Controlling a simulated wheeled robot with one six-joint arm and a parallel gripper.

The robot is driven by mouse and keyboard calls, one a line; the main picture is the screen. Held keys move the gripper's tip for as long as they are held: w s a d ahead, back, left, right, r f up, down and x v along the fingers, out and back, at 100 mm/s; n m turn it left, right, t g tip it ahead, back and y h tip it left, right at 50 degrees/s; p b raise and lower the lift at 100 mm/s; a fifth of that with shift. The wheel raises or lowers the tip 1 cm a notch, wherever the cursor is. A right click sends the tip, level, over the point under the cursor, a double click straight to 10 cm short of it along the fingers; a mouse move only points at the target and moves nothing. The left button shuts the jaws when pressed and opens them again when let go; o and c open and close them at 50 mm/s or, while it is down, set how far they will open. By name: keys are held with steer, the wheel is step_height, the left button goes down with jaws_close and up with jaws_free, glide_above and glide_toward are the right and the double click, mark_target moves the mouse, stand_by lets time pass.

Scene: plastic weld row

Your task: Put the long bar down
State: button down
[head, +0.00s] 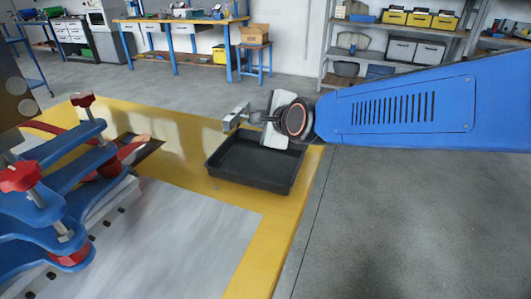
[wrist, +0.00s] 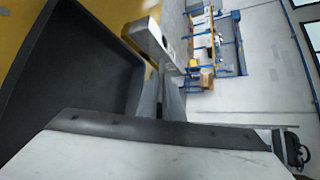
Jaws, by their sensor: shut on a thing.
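The long bar (head: 236,117) is a grey metal piece with holes, held at the tip of my gripper (head: 250,118). In the wrist view the bar (wrist: 153,44) points away from the camera at a slant. My gripper (wrist: 168,82) is shut on it. In the head view the bar is at the far edge of a black tray (head: 250,180); its height above the rim is hard to tell. The tray also fills the left of the wrist view (wrist: 85,65). I see nothing inside the tray's visible part.
The tray sits on the yellow border (head: 255,250) of a work table. Blue clamps with red knobs (head: 65,200) stand on the left around a pale grey plate (head: 190,240). Open grey floor lies to the right (head: 420,220). Workbenches and shelves are far back.

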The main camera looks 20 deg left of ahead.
mark_target(257, 158)
steer(key=shift+f, duration=4.85)
steer(key=shift+f, duration=0.1)
steer(key=c, duration=2.2)
jaws_free()
steer(key=shift+f, duration=0.1)
steer(key=shift+s+d+r, duration=0.25)
steer(key=shift+d+r, duration=0.05)
steer(key=shift+r, duration=0.1)
steer(key=v, duration=1.1)
steer(key=shift+d, duration=0.1)
